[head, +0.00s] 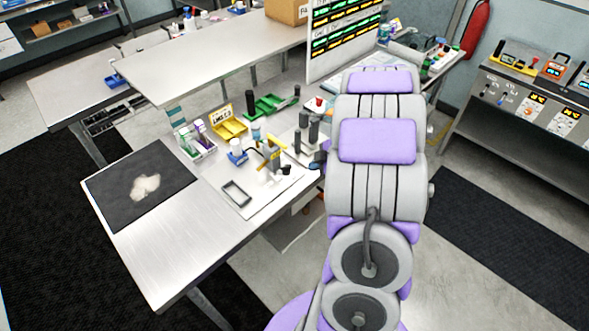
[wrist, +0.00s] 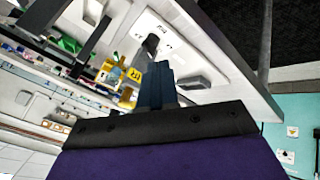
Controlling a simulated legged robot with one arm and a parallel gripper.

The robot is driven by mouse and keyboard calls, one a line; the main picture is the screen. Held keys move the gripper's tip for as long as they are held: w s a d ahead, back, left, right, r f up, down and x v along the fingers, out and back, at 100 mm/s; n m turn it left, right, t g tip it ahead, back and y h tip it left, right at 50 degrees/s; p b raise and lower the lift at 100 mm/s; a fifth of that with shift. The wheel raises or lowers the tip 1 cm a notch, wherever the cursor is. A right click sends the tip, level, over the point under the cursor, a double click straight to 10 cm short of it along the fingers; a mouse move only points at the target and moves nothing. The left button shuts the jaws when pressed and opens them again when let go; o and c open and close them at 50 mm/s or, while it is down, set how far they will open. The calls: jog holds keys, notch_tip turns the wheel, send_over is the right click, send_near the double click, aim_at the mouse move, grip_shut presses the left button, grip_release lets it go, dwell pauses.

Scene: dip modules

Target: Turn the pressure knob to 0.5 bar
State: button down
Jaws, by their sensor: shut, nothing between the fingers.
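I cannot single out a pressure knob or read a bar scale in either view. My gripper (wrist: 155,88) shows in the wrist view as dark blue fingers pressed together, with nothing between them. They point at the workbench (head: 175,240). A yellow fixture (head: 270,152) stands on the bench in the head view, and yellow parts (wrist: 118,73) show beside the fingers in the wrist view. I cannot tell whether the fingers touch anything. In the head view my arm hides most of the gripper.
A dark mat (head: 140,185) with a pale heap lies on the bench's left. A white rack (head: 195,143), a yellow bin (head: 228,125) and a green tray (head: 268,106) stand behind. A separate bench with instruments (head: 530,90) stands at right. Floor between the benches is clear.

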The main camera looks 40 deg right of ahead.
aim_at(289, 171)
jog(key=shift+n+y, duration=0.4)
jog(key=b+x, duration=0.1)
jog(key=x, duration=0.2)
jog(key=b+x, duration=0.1)
jog(key=x, duration=0.3)
jog(key=s+a+b+x, duration=0.1)
jog(key=x, duration=0.2)
jog(key=shift+w+a+f, duration=0.15)
jog(key=shift+w+f, duration=0.05)
jog(key=shift+f, duration=0.2)
jog(key=shift+w+d+r, duration=0.1)
jog(key=shift+w+d, duration=0.2)
jog(key=shift+w, duration=0.3)
jog(key=shift+w+d+r, duration=0.1)
jog(key=shift+w+d, duration=0.2)
jog(key=shift+w, duration=0.35)
jog(key=shift+w+d, duration=0.25)
jog(key=shift+w, duration=0.25)
jog(key=shift+d+p, duration=0.1)
jog(key=shift+p, duration=0.6)
